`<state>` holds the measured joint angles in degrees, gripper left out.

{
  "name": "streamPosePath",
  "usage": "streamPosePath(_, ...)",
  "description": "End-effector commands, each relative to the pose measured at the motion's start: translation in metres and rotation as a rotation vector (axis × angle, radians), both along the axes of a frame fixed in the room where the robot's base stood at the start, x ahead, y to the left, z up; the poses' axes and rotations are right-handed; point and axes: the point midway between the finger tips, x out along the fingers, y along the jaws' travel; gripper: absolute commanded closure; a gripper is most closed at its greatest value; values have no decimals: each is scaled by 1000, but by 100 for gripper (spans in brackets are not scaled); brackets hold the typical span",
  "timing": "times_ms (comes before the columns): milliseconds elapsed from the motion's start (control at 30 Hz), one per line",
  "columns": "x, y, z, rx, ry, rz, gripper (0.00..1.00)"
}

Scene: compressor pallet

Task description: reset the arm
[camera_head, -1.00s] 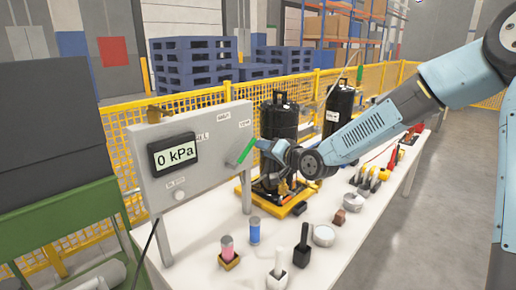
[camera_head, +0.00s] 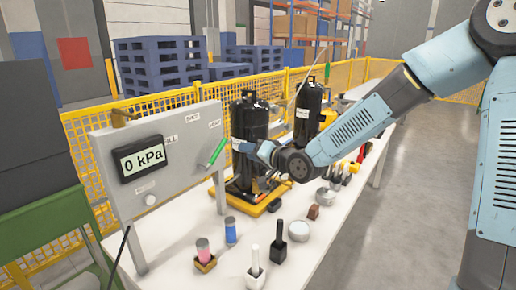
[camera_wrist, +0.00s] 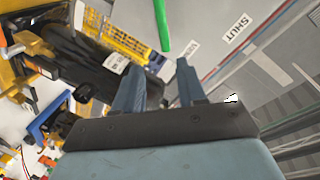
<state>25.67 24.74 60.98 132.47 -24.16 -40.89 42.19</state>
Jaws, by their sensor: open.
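My arm reaches in from the right in the head view, over the white table (camera_head: 325,249). My gripper (camera_head: 238,146) is at its end, close to a green lever (camera_head: 218,151) on the grey gauge panel (camera_head: 170,165). In the wrist view my gripper (camera_wrist: 157,68) has its two blue fingers apart with nothing between them. The green lever (camera_wrist: 162,25) lies beyond the fingertips there, apart from them. The panel's display reads 0 kPa. A label "SHUT" (camera_wrist: 238,28) shows on the panel in the wrist view.
Two black compressor tanks (camera_head: 250,123) (camera_head: 308,112) stand behind my gripper, the nearer on a yellow pallet (camera_head: 247,202). Pink (camera_head: 204,250) and blue (camera_head: 231,232) cylinders and small brushes (camera_head: 278,241) stand on the near table. A yellow fence (camera_head: 90,150) runs behind.

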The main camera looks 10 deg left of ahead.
Motion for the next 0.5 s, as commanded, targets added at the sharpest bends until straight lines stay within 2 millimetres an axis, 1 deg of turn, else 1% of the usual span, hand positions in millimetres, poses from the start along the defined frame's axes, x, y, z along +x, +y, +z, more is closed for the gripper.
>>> streamPosePath(67,0,-4,-4,-47,-5,-8,60)
streamPosePath(167,-1,-16,-13,-153,-11,-29,60)
streamPosePath(267,-1,-37,-22,-292,-16,-62,60)
streamPosePath(333,-3,-54,-27,-388,-13,-87,60)
streamPosePath(500,-9,-100,-27,-598,-3,-152,60)
